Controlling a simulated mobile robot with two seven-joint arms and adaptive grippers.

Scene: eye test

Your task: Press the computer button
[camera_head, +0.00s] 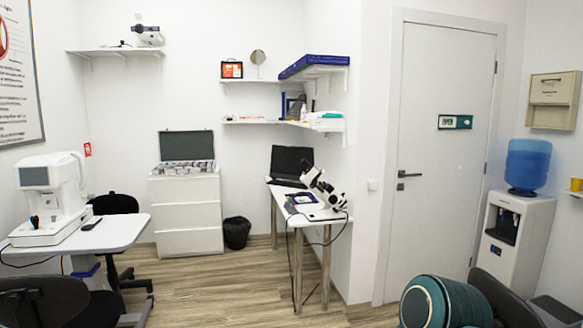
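A dark open laptop (291,161) stands at the back of a narrow white desk (312,212) against the right-hand wall corner. Its screen looks black, and no separate button can be made out on it at this size. A white eye-test machine (52,200) with a grey screen stands on a white table at the left. It has a small dark joystick at its front; no button is clear on it. Neither of my grippers shows in the head view.
A white microscope-like instrument (322,187) stands on the desk in front of the laptop. A black bin (236,233) and a drawer cabinet (188,215) stand behind. Bare wooden floor (220,290) lies in the middle. A teal rounded object (437,302) blocks the lower right.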

